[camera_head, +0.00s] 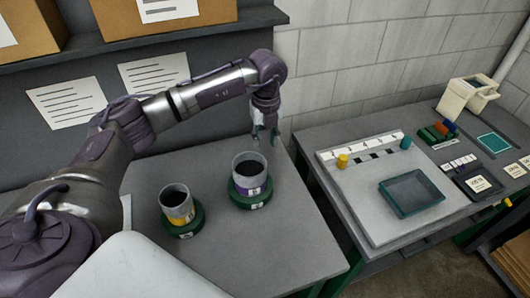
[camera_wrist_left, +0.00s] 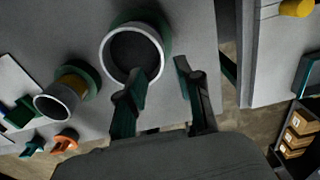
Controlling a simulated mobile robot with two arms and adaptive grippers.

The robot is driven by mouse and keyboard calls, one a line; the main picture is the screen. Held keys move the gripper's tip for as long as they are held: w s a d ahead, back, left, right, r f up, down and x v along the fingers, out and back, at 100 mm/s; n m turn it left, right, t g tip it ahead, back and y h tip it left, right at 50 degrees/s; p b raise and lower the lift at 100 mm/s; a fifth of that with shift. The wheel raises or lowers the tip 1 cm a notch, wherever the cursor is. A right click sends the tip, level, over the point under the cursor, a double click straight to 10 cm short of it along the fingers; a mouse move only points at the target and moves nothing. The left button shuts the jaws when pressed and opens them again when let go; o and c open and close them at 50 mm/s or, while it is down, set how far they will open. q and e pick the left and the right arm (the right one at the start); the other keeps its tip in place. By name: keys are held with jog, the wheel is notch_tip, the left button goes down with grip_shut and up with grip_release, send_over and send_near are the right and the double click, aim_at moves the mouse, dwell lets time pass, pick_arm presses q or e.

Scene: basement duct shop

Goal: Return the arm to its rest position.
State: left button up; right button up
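My left arm comes in from the left of the head view and bends down over the grey table. Its gripper (camera_head: 264,135) hangs above and behind the grey cylinder with a purple band (camera_head: 251,176). In the left wrist view the two fingers of this gripper (camera_wrist_left: 158,85) are apart, with nothing between them. The purple-banded cylinder's round rim (camera_wrist_left: 132,55) shows just beside and beyond the left finger. It stands upright on a green round base. My right gripper is not in view.
A yellow-banded cylinder (camera_head: 177,203) stands on another green base. The right bench carries a numbered board (camera_head: 362,151), a teal tray (camera_head: 412,193) and a beige device (camera_head: 466,98). A shelf with boxes (camera_head: 30,30) runs above the arm. A gap separates table and bench.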

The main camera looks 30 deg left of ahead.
pick_arm(q)
jog(key=shift+r, duration=1.5)
